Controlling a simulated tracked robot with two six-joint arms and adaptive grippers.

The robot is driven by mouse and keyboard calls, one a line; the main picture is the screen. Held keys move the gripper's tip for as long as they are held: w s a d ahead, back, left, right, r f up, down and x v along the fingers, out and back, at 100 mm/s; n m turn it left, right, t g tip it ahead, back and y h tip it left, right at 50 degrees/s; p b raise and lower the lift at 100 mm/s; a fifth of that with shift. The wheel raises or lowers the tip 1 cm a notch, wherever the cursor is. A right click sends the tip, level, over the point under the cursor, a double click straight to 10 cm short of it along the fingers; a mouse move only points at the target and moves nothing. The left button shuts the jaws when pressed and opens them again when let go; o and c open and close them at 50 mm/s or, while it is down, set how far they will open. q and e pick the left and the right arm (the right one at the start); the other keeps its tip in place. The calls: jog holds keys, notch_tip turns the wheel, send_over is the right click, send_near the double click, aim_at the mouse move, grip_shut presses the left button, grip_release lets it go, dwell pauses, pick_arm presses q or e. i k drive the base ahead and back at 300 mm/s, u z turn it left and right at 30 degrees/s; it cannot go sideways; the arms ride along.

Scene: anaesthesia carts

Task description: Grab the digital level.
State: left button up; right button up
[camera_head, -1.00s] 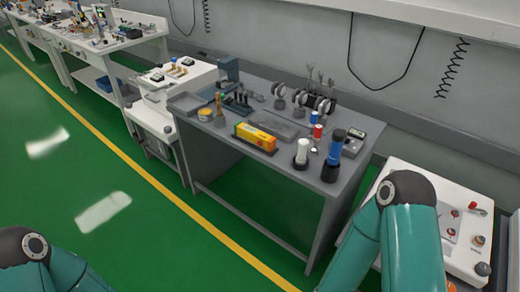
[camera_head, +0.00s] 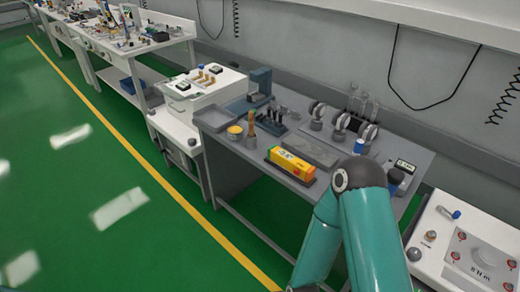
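A yellow block-shaped item with a small greenish display patch (camera_head: 291,163), which looks like the digital level, lies on a dark base near the front edge of the grey table (camera_head: 240,161). My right arm reaches up from the bottom, just right of this item, and its elbow covers part of the table's right end. Neither gripper shows, so I cannot see what either one holds. The yellow item is uncovered, with nothing gripping it.
A grey tray (camera_head: 216,117), a yellow tin (camera_head: 234,132) and a flat grey plate (camera_head: 311,149) surround the item. Round gauges (camera_head: 342,127) stand behind. A small device with a display (camera_head: 404,166) is at the right. A white cart (camera_head: 466,246) stands at lower right.

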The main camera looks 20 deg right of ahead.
aim_at(285, 160)
jog(key=z, duration=0.05)
jog(key=i, duration=0.95)
jog(key=z, duration=0.55)
